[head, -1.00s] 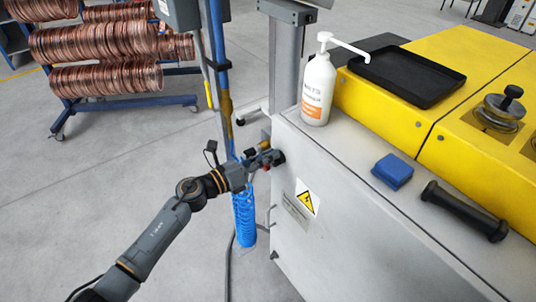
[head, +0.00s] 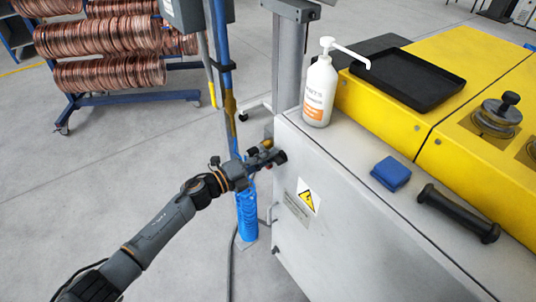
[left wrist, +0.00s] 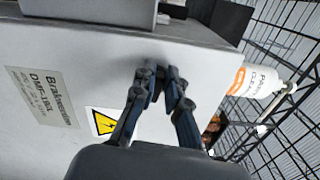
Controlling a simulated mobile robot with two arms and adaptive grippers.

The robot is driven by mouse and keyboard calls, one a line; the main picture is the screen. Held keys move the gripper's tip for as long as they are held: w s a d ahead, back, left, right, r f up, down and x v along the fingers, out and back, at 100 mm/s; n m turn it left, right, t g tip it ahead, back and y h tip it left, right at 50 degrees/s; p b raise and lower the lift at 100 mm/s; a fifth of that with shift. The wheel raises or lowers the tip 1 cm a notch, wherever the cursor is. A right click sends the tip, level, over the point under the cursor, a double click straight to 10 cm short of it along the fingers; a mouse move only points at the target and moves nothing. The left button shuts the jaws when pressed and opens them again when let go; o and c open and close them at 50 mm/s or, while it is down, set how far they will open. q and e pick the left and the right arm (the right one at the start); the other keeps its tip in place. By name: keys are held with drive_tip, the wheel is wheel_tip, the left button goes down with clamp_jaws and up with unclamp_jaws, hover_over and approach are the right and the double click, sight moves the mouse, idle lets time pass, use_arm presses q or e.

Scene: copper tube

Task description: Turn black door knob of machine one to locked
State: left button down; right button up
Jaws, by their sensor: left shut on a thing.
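The black door knob (head: 281,157) sits on the grey left face of the machine, just below its top edge. My left gripper (head: 272,157) is at the knob and shut on it. In the left wrist view the two fingers (left wrist: 161,76) reach up to the panel and close around the small dark knob, which they mostly hide. The knob's turn angle cannot be read. The grey machine cabinet (head: 330,215) carries a yellow warning triangle (head: 306,200). My right gripper is in neither view.
A copper coil rack (head: 110,60) stands behind; floor at left is clear.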

use_arm(q)
drive_tip(key=shift+f+n, duration=0.1)
drive_tip(key=shift+n, duration=0.7)
drive_tip(key=c, duration=1.4)
unclamp_jaws()
drive_tip(key=shift+o, duration=0.2)
drive_tip(key=v, duration=1.1)
drive_tip(key=shift+s+a, duration=0.2)
drive_tip(key=shift+a, duration=0.15)
drive_tip(key=shift+f, duration=0.15)
